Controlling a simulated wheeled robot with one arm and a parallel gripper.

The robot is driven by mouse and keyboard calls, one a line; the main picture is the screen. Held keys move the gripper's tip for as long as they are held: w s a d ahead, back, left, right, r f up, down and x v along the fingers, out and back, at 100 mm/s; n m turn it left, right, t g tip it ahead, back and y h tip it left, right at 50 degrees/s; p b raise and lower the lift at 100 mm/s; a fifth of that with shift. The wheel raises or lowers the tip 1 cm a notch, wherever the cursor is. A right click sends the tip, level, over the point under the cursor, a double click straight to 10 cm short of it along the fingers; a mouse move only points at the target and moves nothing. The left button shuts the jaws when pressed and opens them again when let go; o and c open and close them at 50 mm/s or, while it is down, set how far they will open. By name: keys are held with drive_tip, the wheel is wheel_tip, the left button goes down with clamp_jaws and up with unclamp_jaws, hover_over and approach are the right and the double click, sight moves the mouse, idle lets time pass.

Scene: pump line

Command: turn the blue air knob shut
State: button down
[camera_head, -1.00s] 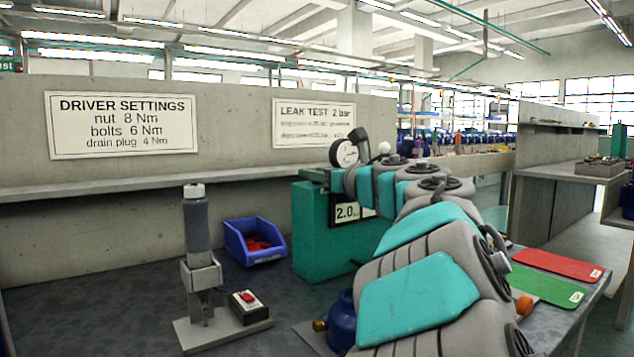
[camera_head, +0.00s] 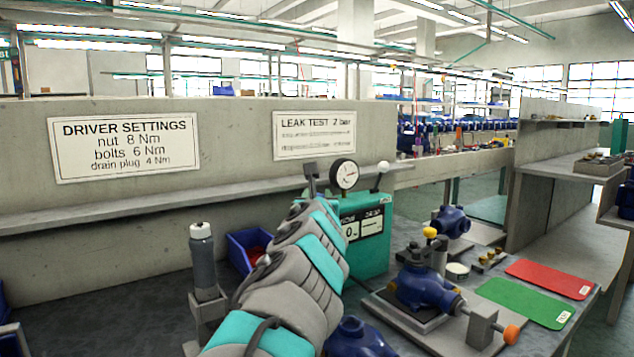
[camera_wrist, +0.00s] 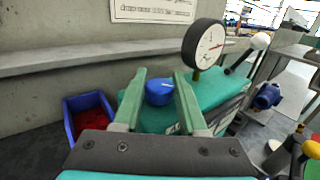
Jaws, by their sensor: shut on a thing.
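The blue air knob (camera_wrist: 158,92) sits on top of the teal leak-test box, with a small pale mark on its upper face. My gripper (camera_wrist: 160,80) has its two green fingers on either side of the knob and is shut on it.
A lever with a white ball (camera_wrist: 260,40) rises right of the gauge. A blue bin (camera_wrist: 90,118) with red parts lies left of the box. A wall and ledge (camera_head: 130,210) run behind. A blue pump (camera_head: 425,287) stands in a fixture at the right.

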drive_tip(key=shift+h+p, duration=0.3)
drive_tip(key=shift+p, duration=0.1)
drive_tip(key=shift+c, duration=2.3)
unclamp_jaws()
drive_tip(key=shift+s, duration=0.1)
